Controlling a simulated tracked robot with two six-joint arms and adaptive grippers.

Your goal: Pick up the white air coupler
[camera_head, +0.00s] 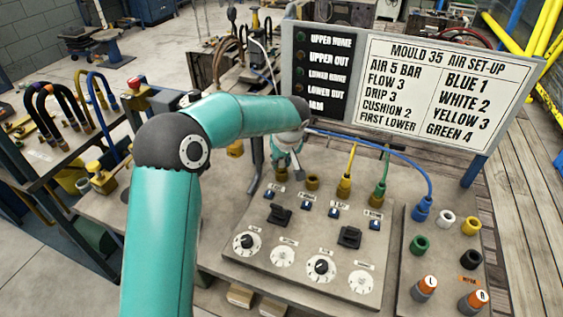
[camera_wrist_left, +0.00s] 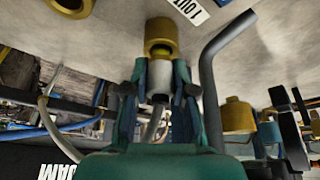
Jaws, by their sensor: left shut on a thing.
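My left gripper (camera_head: 291,158) is shut on the white air coupler, above the back left of the control panel (camera_head: 235,258). In the left wrist view the gripper's fingers (camera_wrist_left: 160,97) close on both sides of the white coupler (camera_wrist_left: 160,76). A pale hose runs from its lower end. The coupler's upper end lies right against a brass port (camera_wrist_left: 160,38) in that picture; I cannot tell whether it is seated on it or just apart. In the head view my own arm and gripper hide most of the coupler. My right gripper is not in view.
Yellow (camera_head: 345,185) and green couplers (camera_head: 380,190) stand on neighbouring ports. A blue coupler (camera_head: 422,209) stands on the right-hand plate beside a white ring (camera_head: 447,217). A sign board (camera_head: 445,90) rises behind. A bent grey rod (camera_wrist_left: 212,80) stands close to my gripper.

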